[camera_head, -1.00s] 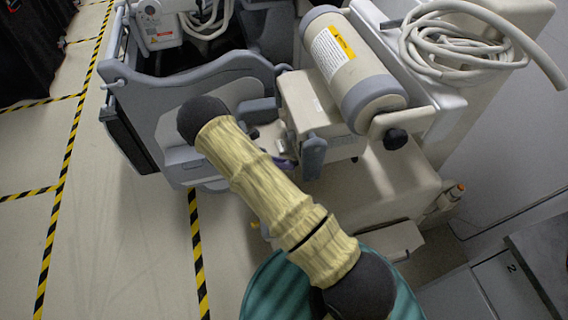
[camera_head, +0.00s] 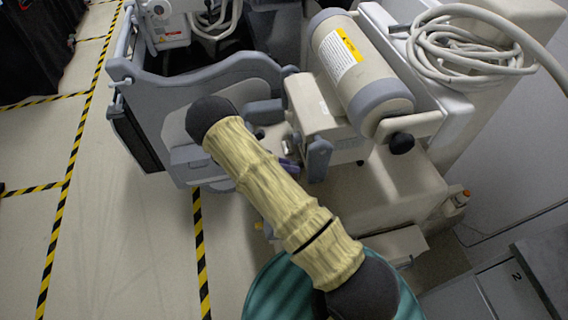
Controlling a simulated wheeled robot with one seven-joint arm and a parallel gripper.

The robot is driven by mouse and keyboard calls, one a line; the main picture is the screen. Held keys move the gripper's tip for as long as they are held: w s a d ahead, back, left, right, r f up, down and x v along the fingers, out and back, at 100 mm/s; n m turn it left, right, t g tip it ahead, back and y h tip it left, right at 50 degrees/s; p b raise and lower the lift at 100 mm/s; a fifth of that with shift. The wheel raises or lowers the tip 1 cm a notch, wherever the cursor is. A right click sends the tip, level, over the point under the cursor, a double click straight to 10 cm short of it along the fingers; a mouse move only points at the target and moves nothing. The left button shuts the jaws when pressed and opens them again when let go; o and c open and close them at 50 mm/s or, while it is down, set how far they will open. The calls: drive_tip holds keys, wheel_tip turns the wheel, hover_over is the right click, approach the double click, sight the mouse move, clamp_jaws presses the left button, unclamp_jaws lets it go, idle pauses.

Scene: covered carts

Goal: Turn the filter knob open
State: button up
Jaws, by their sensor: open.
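The cart carries a beige and grey cylinder (camera_head: 340,75) with a yellow and white label, lying slanted. A black round knob (camera_head: 401,143) sits by its near end. A grey lever-like handle (camera_head: 319,160) hangs on the front of a beige box (camera_head: 313,108), with a small metallic round part (camera_head: 289,143) beside it. I cannot tell which of these is the filter knob. My arm, in a pale yellow sleeve, crosses in front from the lower right to the upper left. My gripper cannot be made out; the arm's end is hidden behind the sleeve. A small purple patch shows beside the sleeve, unclear.
A coiled pale hose (camera_head: 455,50) lies on the cart's top right. A grey curved guard (camera_head: 200,85) stands on the left. Floor with yellow-black tape (camera_head: 70,165) is clear on the left.

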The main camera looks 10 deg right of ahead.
drive_tip(key=b+v, duration=0.4)
drive_tip(key=v, duration=1.3)
drive_tip(key=shift+a, duration=0.2)
drive_tip(key=shift+w, duration=0.1)
drive_tip(key=s+d+r+m+y+p, duration=0.2)
drive_tip(key=s+d+r+m+y, duration=0.3)
drive_tip(key=d+r+m+y, duration=0.4)
drive_tip(key=s+d+r+m+t+y+p, duration=0.1)
drive_tip(key=s+d+r+m+t+y, duration=0.1)
drive_tip(key=s+m, duration=0.5)
drive_tip(key=s+d+r+m+t+y, duration=0.3)
drive_tip(key=s+d+r+m+t, duration=0.1)
drive_tip(key=s+d+m, duration=0.1)
drive_tip(key=shift+s+d+r+m+p, duration=0.3)
drive_tip(key=shift+s+d+m+p, duration=0.1)
drive_tip(key=shift+s+m, duration=0.5)
drive_tip(key=shift+w, duration=0.1)
